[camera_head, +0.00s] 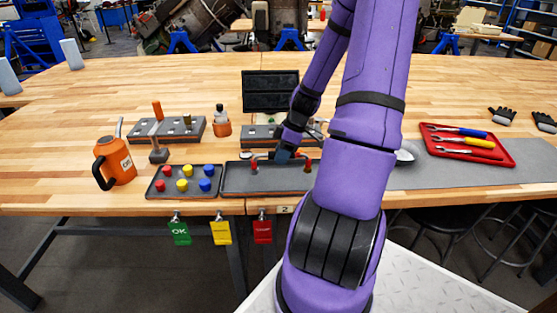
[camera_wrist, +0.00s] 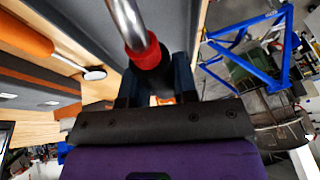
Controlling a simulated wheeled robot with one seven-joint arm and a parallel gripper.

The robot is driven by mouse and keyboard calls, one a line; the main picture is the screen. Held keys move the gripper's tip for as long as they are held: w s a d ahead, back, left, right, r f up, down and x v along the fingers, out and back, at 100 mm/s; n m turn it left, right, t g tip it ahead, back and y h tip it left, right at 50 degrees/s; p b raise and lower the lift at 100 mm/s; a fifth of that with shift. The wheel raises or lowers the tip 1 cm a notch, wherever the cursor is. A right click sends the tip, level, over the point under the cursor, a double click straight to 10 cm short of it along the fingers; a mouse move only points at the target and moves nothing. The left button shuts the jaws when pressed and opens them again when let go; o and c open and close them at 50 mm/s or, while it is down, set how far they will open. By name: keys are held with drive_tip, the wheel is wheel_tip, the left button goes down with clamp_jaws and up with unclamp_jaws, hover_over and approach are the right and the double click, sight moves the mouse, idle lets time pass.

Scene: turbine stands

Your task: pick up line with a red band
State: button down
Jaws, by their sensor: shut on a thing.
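The line with a red band (camera_wrist: 128,22) is a shiny metal tube. In the wrist view its red band (camera_wrist: 147,52) lies between the two fingers of my gripper (camera_wrist: 154,78), which is shut on it. In the head view my gripper (camera_head: 283,156) is low over the dark grey tray (camera_head: 265,186) at the front of the bench. Red parts of the line (camera_head: 254,164) show to the left of the gripper, and another red part (camera_head: 307,166) shows to its right. I cannot tell whether the line touches the tray. My arm hides part of the area.
A tray of coloured knobs (camera_head: 183,191) stands left of the grey tray, with an orange oil can (camera_head: 115,162) farther left. Grey block stands (camera_head: 180,133) are behind. A red tool tray (camera_head: 467,154) lies at the right. The far bench top is mostly clear.

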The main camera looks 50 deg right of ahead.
drive_tip(key=s+a+r, duration=0.1)
drive_tip(key=s, duration=1.4)
drive_tip(key=shift+r, duration=0.15)
drive_tip(key=shift+w, duration=0.1)
drive_tip(key=c, duration=1.4)
unclamp_jaws()
clamp_jaws()
